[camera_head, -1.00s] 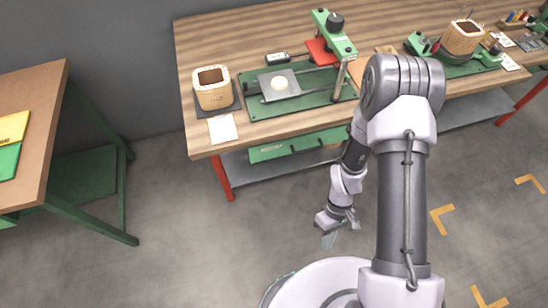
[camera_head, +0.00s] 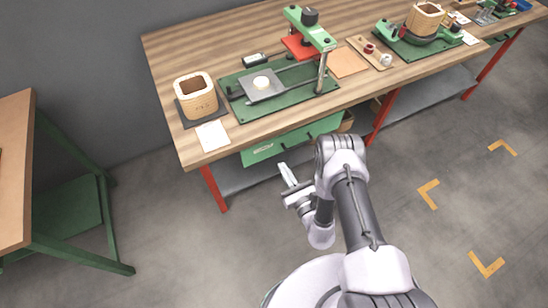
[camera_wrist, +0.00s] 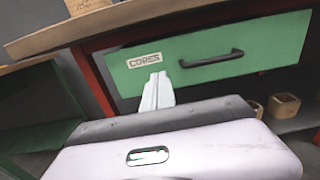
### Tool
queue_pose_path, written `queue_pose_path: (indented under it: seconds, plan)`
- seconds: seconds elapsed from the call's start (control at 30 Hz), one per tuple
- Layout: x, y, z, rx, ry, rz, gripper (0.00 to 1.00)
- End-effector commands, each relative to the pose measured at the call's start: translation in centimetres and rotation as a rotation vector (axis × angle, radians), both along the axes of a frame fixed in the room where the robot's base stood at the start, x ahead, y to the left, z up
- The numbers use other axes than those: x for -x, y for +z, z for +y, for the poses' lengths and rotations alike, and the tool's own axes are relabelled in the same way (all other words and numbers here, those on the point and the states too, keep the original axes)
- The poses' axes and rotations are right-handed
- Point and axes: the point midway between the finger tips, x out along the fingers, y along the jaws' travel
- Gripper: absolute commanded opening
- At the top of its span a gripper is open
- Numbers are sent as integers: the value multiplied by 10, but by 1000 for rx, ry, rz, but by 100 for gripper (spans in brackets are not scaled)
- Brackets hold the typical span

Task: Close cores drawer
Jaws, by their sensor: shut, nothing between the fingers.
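The cores drawer shows as a green front under the wooden workbench in the head view (camera_head: 292,142). In the wrist view its front (camera_wrist: 215,54) bears a white label reading CORES (camera_wrist: 144,60) and a dark bar handle (camera_wrist: 212,59). The drawer's inside is not visible, and I cannot tell exactly how far it stands out. My gripper (camera_head: 284,168) is shut and empty, low in front of the drawer. In the wrist view its fingertips (camera_wrist: 158,76) overlap the front just below the label, left of the handle. I cannot tell whether they touch it.
The workbench (camera_head: 160,70) has red legs (camera_head: 213,188) and a grey lower shelf (camera_head: 240,178). Small wooden bins (camera_wrist: 284,105) stand under the bench, right of the drawer. A second table (camera_head: 15,170) stands at left. The floor between the tables is clear.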

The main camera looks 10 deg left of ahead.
Motion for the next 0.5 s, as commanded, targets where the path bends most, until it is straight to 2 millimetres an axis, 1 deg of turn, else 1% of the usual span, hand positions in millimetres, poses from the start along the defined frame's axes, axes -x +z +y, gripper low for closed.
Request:
queue_pose_path:
  seconds: [0.03, 0.1, 0.23, 0.4, 0.5]
  plan:
    - [-9, -4, 7, -1, 2, -3, 0]
    - [-22, -3, 16, -1, 4, -4, 0]
    - [-41, -3, 29, -1, 2, -3, 0]
    - [-57, -1, 39, -2, 2, 0, 0]
    - [-60, 0, 41, -1, 1, 0, 0]
